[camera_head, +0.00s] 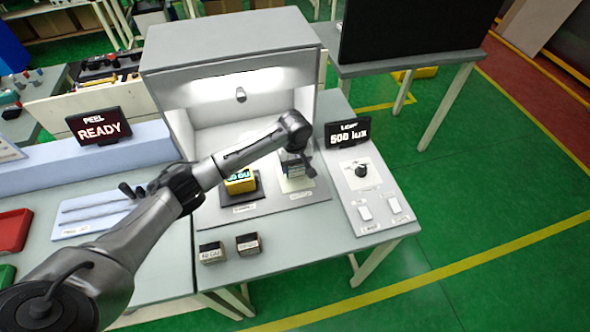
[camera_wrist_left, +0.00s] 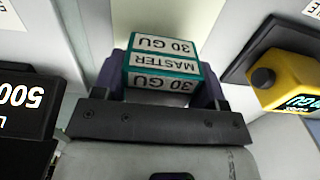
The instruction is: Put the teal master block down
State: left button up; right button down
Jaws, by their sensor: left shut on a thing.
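The teal master block (camera_wrist_left: 165,68) has white labels reading "MASTER" and "30 GU". My left gripper (camera_wrist_left: 160,82) is shut on it, with a dark finger on each side. In the head view, my left gripper (camera_head: 297,160) is inside the lit booth and holds the block (camera_head: 294,172) over a pale pad (camera_head: 296,184) on the right of the booth floor. I cannot tell whether the block touches the pad. My right gripper does not show.
A yellow meter (camera_head: 240,183) sits on a dark base left of the pad. Two small blocks, one labelled "40 GU" (camera_head: 211,253) and one darker (camera_head: 247,244), stand at the table front. A "500 lux" display (camera_head: 348,132) and a knob panel (camera_head: 365,190) are on the right.

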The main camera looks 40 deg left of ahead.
aim_at(295, 170)
pick_arm(q)
notch_tip(295, 170, down, 3)
jog(key=shift+r, duration=0.1)
dwell(0.3)
jog(key=o, duration=1)
jog(key=shift+c, duration=0.2)
notch_tip(295, 170, up, 10)
jog(key=shift+r+p, duration=0.2)
jog(key=shift+p, duration=0.45)
jog(key=shift+r, duration=0.85)
